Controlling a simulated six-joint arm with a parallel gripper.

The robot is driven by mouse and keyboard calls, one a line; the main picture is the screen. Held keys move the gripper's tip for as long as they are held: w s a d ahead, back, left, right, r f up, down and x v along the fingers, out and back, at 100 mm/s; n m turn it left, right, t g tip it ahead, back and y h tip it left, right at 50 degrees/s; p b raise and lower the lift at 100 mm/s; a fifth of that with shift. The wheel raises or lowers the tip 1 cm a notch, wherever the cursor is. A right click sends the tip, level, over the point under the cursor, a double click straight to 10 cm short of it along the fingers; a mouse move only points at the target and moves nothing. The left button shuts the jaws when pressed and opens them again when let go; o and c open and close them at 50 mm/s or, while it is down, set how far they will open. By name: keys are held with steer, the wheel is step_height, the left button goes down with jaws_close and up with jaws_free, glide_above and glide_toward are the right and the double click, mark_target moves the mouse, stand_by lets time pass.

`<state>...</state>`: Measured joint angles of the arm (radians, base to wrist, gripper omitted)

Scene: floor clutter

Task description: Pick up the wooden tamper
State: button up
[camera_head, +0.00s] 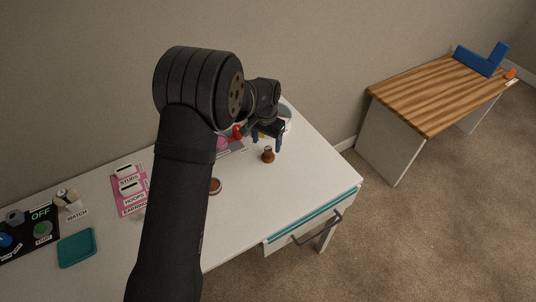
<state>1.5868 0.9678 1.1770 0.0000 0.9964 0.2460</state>
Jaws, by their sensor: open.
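A small brown wooden tamper (268,156) stands upright on the white table, toward its right end. My gripper (267,143) is just above and behind it, with its blue-tipped fingers spread and pointing down. The fingers look empty. In this single view I cannot tell the exact height of the fingertips over the tamper. My arm hides part of the table to the left.
The white table (300,180) has clear room right of the tamper. A round brown-topped item (214,186) sits beside my arm. A pink board (130,191), teal tray (77,248) and black control panel (28,232) lie left. A drawer handle (318,229) juts from the front.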

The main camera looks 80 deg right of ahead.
mark_target(268, 148)
steer(key=f, duration=0.5)
steer(key=shift+s+a+f, duration=0.1)
steer(key=shift+s+a, duration=0.2)
steer(key=c, duration=1.1)
